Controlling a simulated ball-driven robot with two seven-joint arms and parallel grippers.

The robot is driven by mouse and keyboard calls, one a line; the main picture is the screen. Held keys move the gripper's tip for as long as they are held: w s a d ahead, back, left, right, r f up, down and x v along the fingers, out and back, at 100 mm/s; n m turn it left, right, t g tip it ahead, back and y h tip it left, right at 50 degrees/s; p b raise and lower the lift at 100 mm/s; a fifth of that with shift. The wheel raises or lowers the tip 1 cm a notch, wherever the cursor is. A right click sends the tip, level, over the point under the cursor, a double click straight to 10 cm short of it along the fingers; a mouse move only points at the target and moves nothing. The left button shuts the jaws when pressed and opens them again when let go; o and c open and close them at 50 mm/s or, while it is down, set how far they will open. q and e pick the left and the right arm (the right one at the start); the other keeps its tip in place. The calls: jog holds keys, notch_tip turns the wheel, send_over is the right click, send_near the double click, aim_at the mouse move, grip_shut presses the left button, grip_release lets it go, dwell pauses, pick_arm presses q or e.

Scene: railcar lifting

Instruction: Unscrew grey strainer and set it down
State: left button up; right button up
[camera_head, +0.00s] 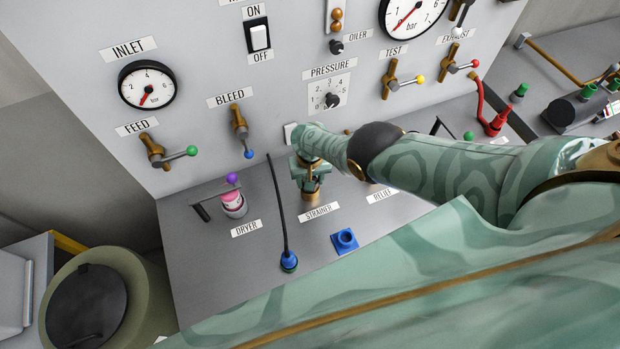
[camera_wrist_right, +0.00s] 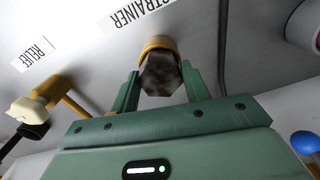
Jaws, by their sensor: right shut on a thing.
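The strainer stands at the STRAINER label on the grey bench. In the wrist view its dark grey faceted body (camera_wrist_right: 160,78) sits at a brass ring (camera_wrist_right: 158,43). In the head view only its brass lower part (camera_head: 311,196) shows under my gripper. My right gripper (camera_head: 309,182) comes down over it and is shut on the strainer. In the wrist view one finger of the right gripper (camera_wrist_right: 161,72) stands on each side of the grey body. The strainer looks seated at the bench, though its thread is hidden. My left gripper is not in view.
A blue square-based socket (camera_head: 344,240) and a blue plug (camera_head: 289,261) with a black cable stand in front. The pink dryer (camera_head: 233,204) stands to the left. The upright panel (camera_head: 200,60) with gauges and valves rises behind. Bare bench (camera_head: 215,275) lies at front left.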

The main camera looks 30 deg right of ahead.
jog(key=n, duration=0.5)
jog(key=shift+r+p, duration=2.65)
jog(key=shift+r, duration=0.05)
